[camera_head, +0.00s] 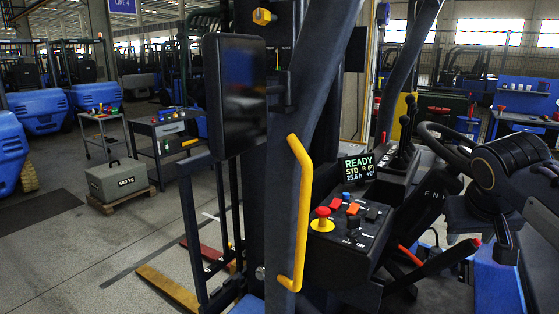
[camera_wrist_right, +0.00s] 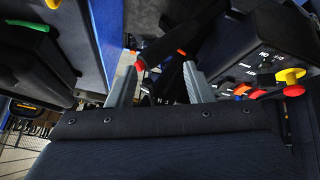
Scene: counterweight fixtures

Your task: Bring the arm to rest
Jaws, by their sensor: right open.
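My right gripper (camera_wrist_right: 160,68) shows in the right wrist view with its two grey fingers spread apart and nothing held between them. A black lever with a red tip (camera_wrist_right: 140,66) lies just beyond the left finger; I cannot tell the gap. In the head view a red-tipped black lever (camera_head: 440,262) rises at the lower right, below black arm parts at the right edge. The fingertips are hard to make out there. My left gripper is not in view.
A control panel (camera_head: 338,235) carries a red emergency button (camera_head: 322,212), also in the wrist view (camera_wrist_right: 292,90). A lit display (camera_head: 357,167), a steering wheel (camera_head: 445,140) and a yellow grab bar (camera_head: 300,215) crowd the cab.

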